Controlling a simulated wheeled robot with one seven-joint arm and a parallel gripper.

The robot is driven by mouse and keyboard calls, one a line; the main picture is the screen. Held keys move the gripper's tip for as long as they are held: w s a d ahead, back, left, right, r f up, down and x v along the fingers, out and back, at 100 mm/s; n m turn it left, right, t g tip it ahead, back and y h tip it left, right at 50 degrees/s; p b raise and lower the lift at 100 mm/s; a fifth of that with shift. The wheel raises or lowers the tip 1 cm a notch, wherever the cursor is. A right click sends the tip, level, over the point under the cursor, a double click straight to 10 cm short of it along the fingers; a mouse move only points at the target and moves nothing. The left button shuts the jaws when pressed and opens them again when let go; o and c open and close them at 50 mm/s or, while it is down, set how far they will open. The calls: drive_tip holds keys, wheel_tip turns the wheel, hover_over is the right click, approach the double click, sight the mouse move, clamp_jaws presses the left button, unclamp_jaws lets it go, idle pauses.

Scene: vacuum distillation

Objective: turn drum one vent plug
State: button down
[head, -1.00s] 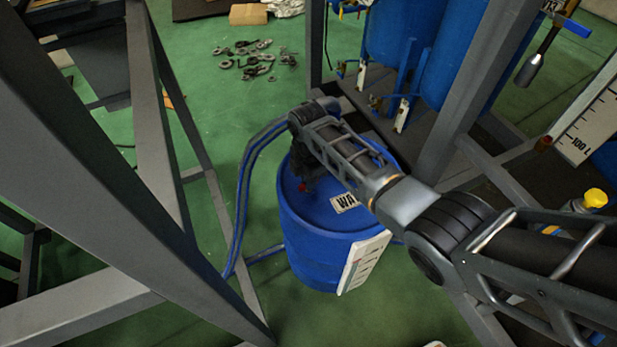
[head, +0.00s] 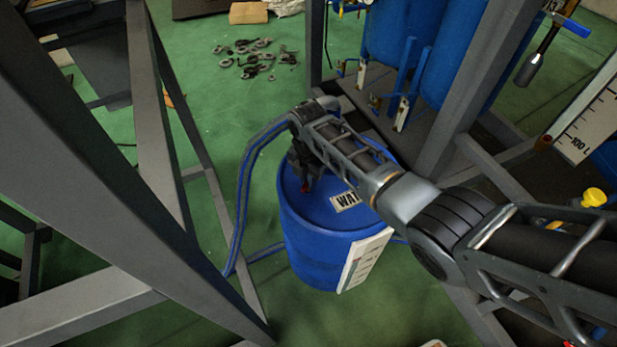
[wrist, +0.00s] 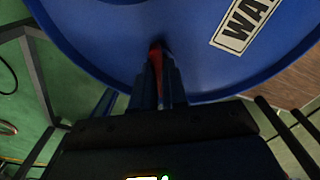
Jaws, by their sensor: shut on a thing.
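A blue drum (head: 330,225) stands upright on the floor in the middle of the head view, with a label starting "WA" on its lid. Its lid also fills the top of the wrist view (wrist: 120,35). A small red vent plug (head: 305,188) shows on the lid's left side, and as a red sliver between the fingers in the wrist view (wrist: 156,56). My gripper (head: 304,184) points down at the lid from above. In the wrist view my gripper (wrist: 159,75) is shut on the red plug, and the fingers hide most of it.
A blue hose (head: 243,195) runs up beside the drum's left side. Grey frame posts (head: 165,130) stand at the left, and another post (head: 470,95) at the right. Blue tanks (head: 405,45) stand behind. Metal parts (head: 250,55) lie on the green floor.

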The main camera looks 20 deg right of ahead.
drive_tip(key=c, duration=1.2)
unclamp_jaws()
drive_tip(key=shift+o, duration=0.2)
wheel_tip(320, 180, up, 8)
drive_tip(key=shift+f+p, duration=0.1)
drive_tip(key=shift+p, duration=0.45)
